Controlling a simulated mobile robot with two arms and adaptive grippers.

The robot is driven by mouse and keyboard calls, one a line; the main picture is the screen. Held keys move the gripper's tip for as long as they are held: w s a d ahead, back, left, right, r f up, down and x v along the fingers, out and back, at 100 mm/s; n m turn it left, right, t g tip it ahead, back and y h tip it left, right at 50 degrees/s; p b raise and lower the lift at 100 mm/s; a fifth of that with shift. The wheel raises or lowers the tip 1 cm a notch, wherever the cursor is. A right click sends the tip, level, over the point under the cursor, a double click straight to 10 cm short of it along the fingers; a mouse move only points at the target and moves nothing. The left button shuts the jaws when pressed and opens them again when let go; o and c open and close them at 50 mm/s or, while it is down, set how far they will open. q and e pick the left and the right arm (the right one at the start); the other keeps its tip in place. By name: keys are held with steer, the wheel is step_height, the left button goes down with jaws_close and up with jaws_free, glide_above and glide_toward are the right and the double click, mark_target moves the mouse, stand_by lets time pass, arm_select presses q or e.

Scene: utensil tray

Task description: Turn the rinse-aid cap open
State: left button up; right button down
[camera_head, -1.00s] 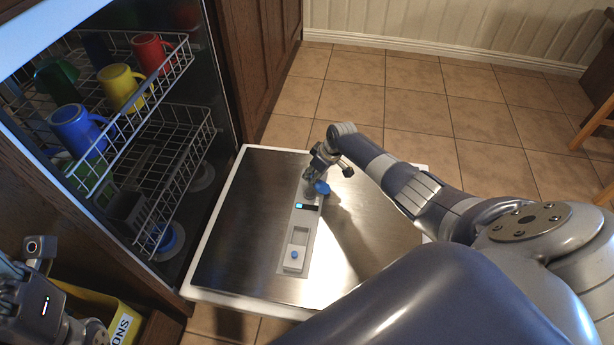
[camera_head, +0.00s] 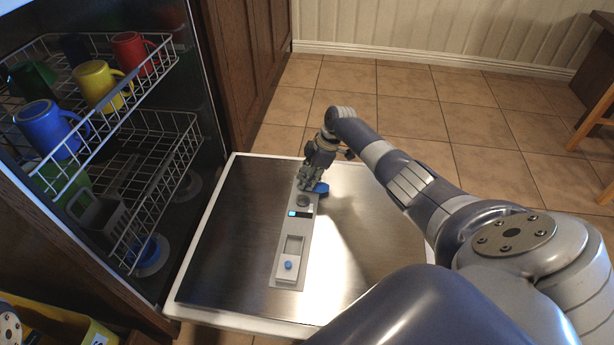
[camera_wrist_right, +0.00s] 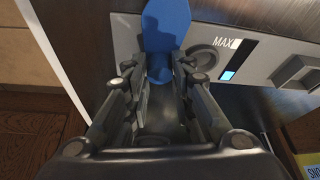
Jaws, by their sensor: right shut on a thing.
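The blue rinse-aid cap (camera_head: 321,188) is between the fingers of my right gripper (camera_head: 309,184), at the far end of the grey dispenser panel (camera_head: 283,247). In the right wrist view the cap (camera_wrist_right: 166,28) shows as a blue lobed piece, with both fingers shut on its narrow part. A round grey port (camera_wrist_right: 201,60) on the panel lies just beside the cap, uncovered; it also shows in the head view (camera_head: 303,200). Whether the cap still touches the panel is unclear. My left gripper is out of view.
The panel lies on the open dishwasher door (camera_head: 225,240), whose surface is otherwise clear. To the left are racks (camera_head: 150,150) with several coloured mugs. A yellow box (camera_head: 98,334) is at the bottom left. Wooden cabinets flank the dishwasher.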

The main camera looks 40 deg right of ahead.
mark_target(322, 185)
steer(key=shift+s+f, duration=0.1)
steer(key=shift+f, duration=0.05)
steer(key=c, duration=1.4)
jaws_free()
steer(key=shift+o, duration=0.2)
steer(key=shift+d+r, duration=0.25)
steer(key=shift+r, duration=0.4)
steer(key=v, duration=1)
steer(key=shift+s+r, duration=0.15)
steer(key=shift+r, duration=0.15)
